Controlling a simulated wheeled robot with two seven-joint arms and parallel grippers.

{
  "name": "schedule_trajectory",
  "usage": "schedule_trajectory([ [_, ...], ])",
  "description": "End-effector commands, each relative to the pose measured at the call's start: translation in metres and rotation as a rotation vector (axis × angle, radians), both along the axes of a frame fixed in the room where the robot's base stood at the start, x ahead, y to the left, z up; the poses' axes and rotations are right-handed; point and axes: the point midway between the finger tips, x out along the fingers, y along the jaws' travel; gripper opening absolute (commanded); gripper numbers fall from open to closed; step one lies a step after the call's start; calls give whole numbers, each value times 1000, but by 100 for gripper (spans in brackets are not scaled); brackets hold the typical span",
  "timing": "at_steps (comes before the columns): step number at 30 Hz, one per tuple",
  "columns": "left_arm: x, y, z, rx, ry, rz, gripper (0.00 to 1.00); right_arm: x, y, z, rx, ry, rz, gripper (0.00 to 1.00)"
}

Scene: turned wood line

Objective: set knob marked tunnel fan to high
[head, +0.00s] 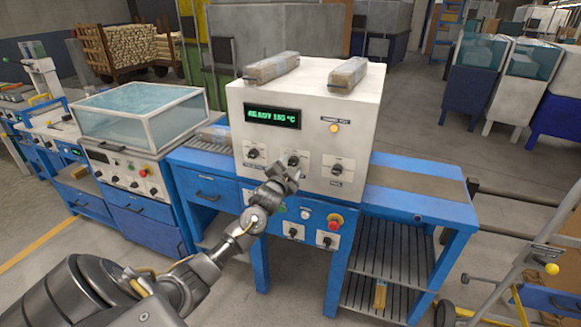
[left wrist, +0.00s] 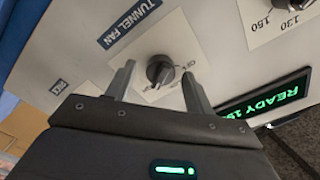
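The tunnel fan knob (left wrist: 160,72) is a dark round knob on a pale plate, with the dark "TUNNEL FAN" label (left wrist: 128,22) beside it. Its setting is too small to read. In the head view it is the middle knob (head: 294,160) on the white cabinet front (head: 310,120), its label hidden by my gripper. My left gripper (head: 287,180) is at the panel just below this knob. In the left wrist view my left gripper (left wrist: 158,69) is open, its fingers on either side of the knob with gaps showing. Contact cannot be told. My right gripper is not in view.
A left knob (head: 253,153) and a right knob (head: 337,170) flank it. A green display (head: 272,117) is above. A red button (head: 335,221) and more knobs are on the blue frame below. Two wrapped bundles lie on top; one is this bundle (head: 347,74).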

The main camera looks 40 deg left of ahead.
Motion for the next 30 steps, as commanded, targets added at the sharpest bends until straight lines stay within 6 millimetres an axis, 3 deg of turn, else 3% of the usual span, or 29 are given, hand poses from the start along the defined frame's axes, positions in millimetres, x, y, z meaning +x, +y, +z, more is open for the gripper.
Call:
schedule_trajectory([
  [11, -6, -2, -1, 0, -2, 0, 54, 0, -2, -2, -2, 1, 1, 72],
  [24, -81, -28, -2, -1, 0, -1, 54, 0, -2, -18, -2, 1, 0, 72],
  [30, -99, -35, -1, -1, 0, 0, 54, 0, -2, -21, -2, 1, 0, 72],
])
